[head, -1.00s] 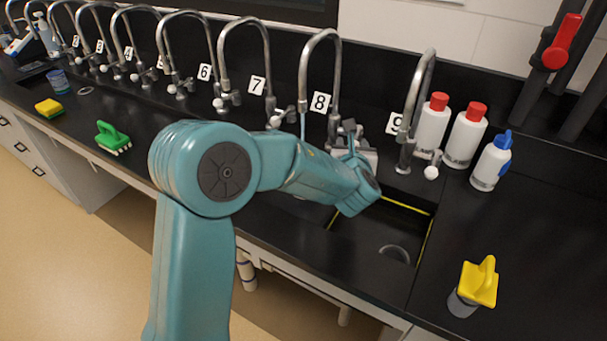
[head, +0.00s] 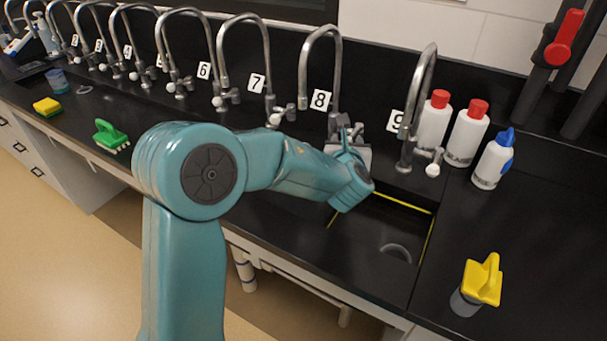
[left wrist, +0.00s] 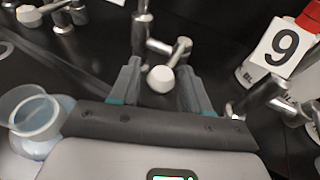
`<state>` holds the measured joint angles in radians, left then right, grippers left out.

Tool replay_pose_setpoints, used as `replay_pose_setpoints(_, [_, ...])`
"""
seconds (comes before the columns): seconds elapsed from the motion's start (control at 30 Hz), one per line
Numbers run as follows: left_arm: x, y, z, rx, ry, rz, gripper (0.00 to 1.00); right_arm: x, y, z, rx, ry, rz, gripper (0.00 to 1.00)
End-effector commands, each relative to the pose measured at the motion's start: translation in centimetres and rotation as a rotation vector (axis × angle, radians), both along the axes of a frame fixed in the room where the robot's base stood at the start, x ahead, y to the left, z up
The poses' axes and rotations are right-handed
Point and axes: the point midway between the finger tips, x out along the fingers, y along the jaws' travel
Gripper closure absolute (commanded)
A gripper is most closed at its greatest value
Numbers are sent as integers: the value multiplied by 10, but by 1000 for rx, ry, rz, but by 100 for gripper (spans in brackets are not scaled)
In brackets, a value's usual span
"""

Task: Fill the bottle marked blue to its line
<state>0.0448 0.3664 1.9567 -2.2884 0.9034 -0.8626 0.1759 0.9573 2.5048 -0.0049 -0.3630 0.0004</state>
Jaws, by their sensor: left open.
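The tap numbered 8 (head: 335,75) arches over the black sink. My left gripper (head: 350,135) is at its valve, fingers spread. In the left wrist view the white valve knob (left wrist: 160,79) shows between the fingertips of my left gripper (left wrist: 160,92), with no clear grip on it. A clear, open-mouthed vessel with a pale bluish tint (left wrist: 35,122) is at the lower left of the wrist view. Its marking and fill line cannot be read, and my arm hides that area in the head view. My right gripper is out of view.
Tap 9 (head: 423,85) and two red-capped white bottles (head: 468,135) stand to the right, beside a blue-capped bottle (head: 492,162). A yellow-handled item (head: 482,280) is at the right front. A green brush (head: 110,134) and a yellow sponge (head: 47,106) lie left.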

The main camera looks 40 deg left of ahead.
Motion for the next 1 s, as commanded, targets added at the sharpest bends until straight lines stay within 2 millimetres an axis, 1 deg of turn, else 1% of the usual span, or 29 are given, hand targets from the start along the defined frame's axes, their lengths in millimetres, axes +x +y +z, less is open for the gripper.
replay_pose_setpoints(0.07, [1,-2,-1,-1,-1,0,53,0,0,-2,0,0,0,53])
replay_pose_setpoints(0.17, [-6,-8,2,-1,-1,-2,53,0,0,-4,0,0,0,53])
replay_pose_setpoints(0.6, [-49,-39,16,-1,-1,-2,53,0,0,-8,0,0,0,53])
replay_pose_setpoints(0.73, [-53,-42,18,0,0,-1,53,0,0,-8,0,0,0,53])
replay_pose_setpoints(1.0, [-53,-42,18,-1,1,0,53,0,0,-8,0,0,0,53])
